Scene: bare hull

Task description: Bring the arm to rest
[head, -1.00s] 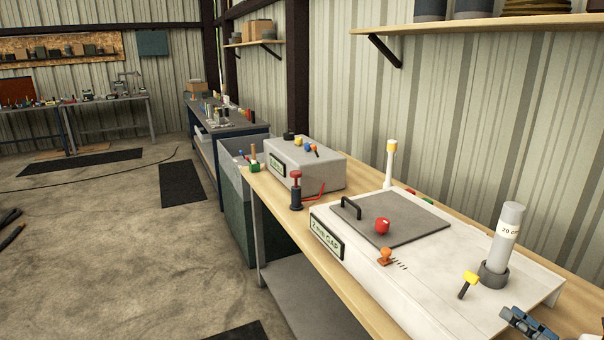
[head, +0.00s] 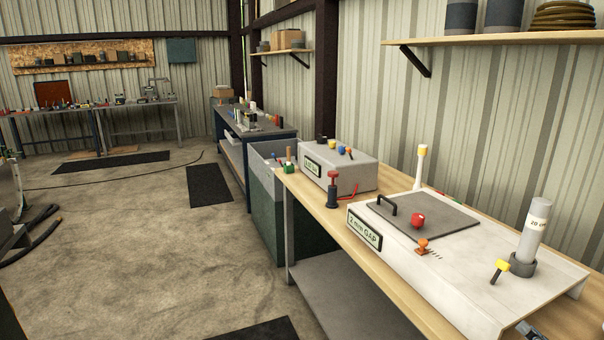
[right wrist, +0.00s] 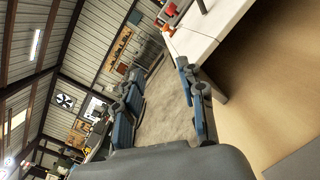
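My right gripper (head: 528,327) shows only as a small blue-grey piece at the bottom right edge of the head view, in front of the white sloped unit. In the right wrist view my right gripper (right wrist: 160,82) has its two blue-and-black fingers wide apart, with nothing between them. The wrist is tilted, and the fingers appear in free air beside the bench. My left gripper is in neither view.
A wooden bench (head: 395,302) carries the white "2 mm GAP" unit (head: 455,285), a grey cylinder (head: 532,230), a red knob (head: 418,220) and a grey box (head: 342,172). A wall shelf (head: 500,39) is above. The concrete floor (head: 140,250) at left is largely clear.

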